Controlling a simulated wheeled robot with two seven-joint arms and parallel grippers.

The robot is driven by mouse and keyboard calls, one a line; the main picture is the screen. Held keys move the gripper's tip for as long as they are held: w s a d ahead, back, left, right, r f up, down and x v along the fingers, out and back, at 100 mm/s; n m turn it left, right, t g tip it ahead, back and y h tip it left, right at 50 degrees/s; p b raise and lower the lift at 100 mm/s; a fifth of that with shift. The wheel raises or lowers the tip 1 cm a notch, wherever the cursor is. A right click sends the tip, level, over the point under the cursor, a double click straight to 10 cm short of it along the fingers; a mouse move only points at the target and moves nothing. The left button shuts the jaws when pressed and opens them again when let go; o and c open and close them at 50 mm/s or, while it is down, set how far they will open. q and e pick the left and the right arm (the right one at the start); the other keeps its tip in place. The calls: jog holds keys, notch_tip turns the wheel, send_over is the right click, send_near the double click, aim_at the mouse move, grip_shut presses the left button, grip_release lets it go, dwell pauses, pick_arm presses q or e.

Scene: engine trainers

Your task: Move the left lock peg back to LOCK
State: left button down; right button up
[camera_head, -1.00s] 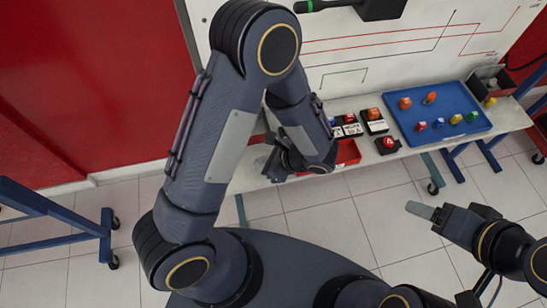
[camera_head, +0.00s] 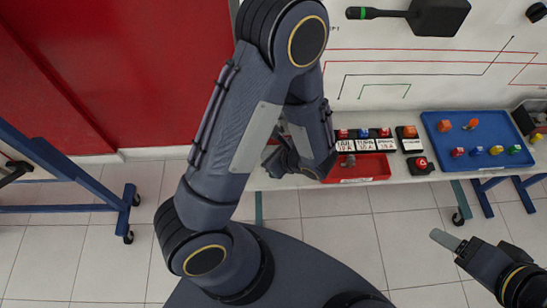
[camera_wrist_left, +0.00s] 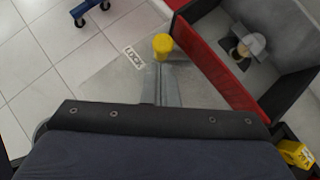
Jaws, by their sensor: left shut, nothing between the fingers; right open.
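The yellow lock peg (camera_wrist_left: 162,46) stands at the edge of a grey plate (camera_wrist_left: 105,82) in the left wrist view. A small white label (camera_wrist_left: 134,56) lies beside it on the left; its lettering is hard to read. My left gripper (camera_wrist_left: 160,85) is shut and empty, with its fingertips close to the peg; I cannot tell whether they touch it. In the head view my left gripper (camera_head: 278,160) is at the bench's left end, partly covered by my arm, and the peg is hidden. My right gripper (camera_head: 446,240) is open and empty over the floor.
A red bin (camera_head: 360,170) with a grey part inside is right of my left gripper. Labelled switch blocks (camera_head: 365,140) and a blue tray (camera_head: 480,128) of coloured pegs stand further right. A blue wheeled frame (camera_head: 80,190) is at left. The floor in front is clear.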

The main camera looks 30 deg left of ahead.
pick_arm(q)
jog(key=shift+s+a, duration=0.1)
jog(key=shift+a, duration=0.4)
